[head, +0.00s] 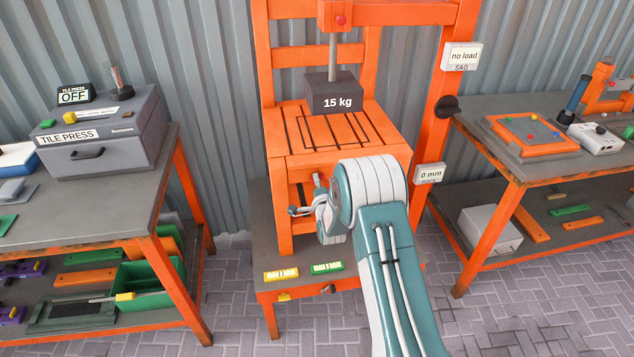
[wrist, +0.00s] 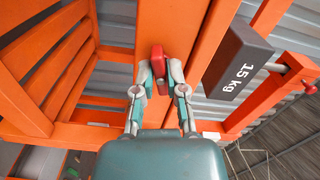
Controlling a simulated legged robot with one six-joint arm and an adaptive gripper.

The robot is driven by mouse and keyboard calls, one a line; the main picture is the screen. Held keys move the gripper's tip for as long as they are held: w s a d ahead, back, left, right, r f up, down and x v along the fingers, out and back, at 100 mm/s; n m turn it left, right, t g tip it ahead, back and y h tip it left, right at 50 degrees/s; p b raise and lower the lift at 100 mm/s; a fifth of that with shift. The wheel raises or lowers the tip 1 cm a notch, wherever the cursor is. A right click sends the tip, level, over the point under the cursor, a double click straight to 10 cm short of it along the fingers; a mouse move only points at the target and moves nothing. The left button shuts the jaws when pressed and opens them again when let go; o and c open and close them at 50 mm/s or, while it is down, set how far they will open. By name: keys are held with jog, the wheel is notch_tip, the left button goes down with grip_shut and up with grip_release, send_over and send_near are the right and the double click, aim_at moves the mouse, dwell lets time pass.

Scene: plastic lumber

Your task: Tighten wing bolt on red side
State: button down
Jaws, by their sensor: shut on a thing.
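A red wing bolt (wrist: 158,58) sits on an orange plank of the chair-like frame in the wrist view. My gripper (wrist: 160,78) has its two fingers closed on the sides of the wing bolt. In the head view my gripper (head: 302,210) is at the front of the orange frame (head: 282,140), below the slatted seat, left of my teal and white arm.
A 15 kg block (head: 335,95) hangs on a rod above the seat; it also shows in the wrist view (wrist: 238,62). Signs read "no load" (head: 461,56) and "0 mm" (head: 429,174). A yellow bar (head: 281,275) and a green bar (head: 327,268) lie on the stand. Benches flank it.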

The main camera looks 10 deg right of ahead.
jog(key=shift+s+d+f+m, duration=0.1)
jog(key=shift+f+m, duration=0.05)
jog(key=shift+m, duration=0.45)
jog(key=shift+d+f+m, duration=0.1)
jog(key=shift+f+m, duration=0.05)
jog(key=shift+m, duration=0.45)
jog(key=c, duration=0.7)
grip_release()
jog(key=shift+r, duration=0.15)
jog(key=s, duration=1.1)
jog(key=shift+s+a, duration=0.1)
jog(key=shift+s, duration=0.25)
